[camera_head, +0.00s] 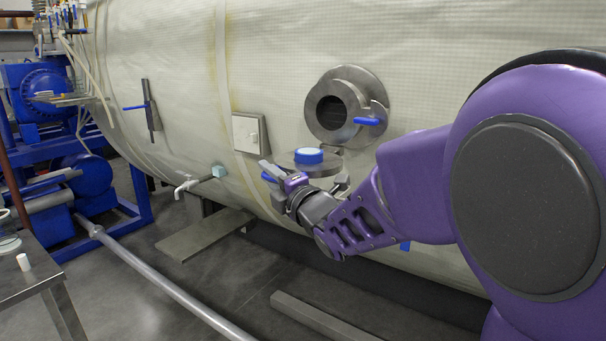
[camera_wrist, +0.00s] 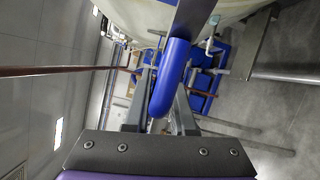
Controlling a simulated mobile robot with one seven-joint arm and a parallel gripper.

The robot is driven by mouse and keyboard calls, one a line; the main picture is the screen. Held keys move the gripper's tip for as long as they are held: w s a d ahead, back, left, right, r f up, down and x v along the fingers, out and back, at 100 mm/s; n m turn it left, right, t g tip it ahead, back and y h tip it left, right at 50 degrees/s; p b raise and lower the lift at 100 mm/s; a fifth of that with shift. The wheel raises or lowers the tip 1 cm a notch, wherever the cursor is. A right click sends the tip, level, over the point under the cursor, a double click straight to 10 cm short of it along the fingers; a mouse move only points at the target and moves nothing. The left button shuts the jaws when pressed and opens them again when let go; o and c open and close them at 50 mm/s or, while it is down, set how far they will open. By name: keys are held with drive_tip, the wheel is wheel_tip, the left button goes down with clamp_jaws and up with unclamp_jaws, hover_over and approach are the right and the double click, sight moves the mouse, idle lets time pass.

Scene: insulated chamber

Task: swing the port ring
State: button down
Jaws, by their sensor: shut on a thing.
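A round grey metal port ring (camera_head: 370,85) with a dark open bore is set in the chamber wall, with a blue handle (camera_head: 368,121) at its lower right. Just below it, a flat grey disc (camera_head: 310,169) with a blue and white round piece (camera_head: 308,156) on top sticks out from the wall. My gripper (camera_head: 277,174) is at the disc's left end, shut on a blue handle (camera_head: 268,177). In the wrist view this blue handle (camera_wrist: 171,80) lies between the fingers of my gripper (camera_wrist: 166,88), joined to a dark grey plate (camera_wrist: 193,18). The handle's far joint is partly hidden.
The pale chamber wall (camera_head: 280,50) stands close behind the gripper. A white square panel (camera_head: 249,133) and a tap (camera_head: 187,185) are to the left. A long pipe (camera_head: 160,285) and beams (camera_head: 318,315) lie low in front. A table (camera_head: 35,265) stands at far left.

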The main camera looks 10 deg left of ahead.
drive_tip(key=shift+r, duration=0.4)
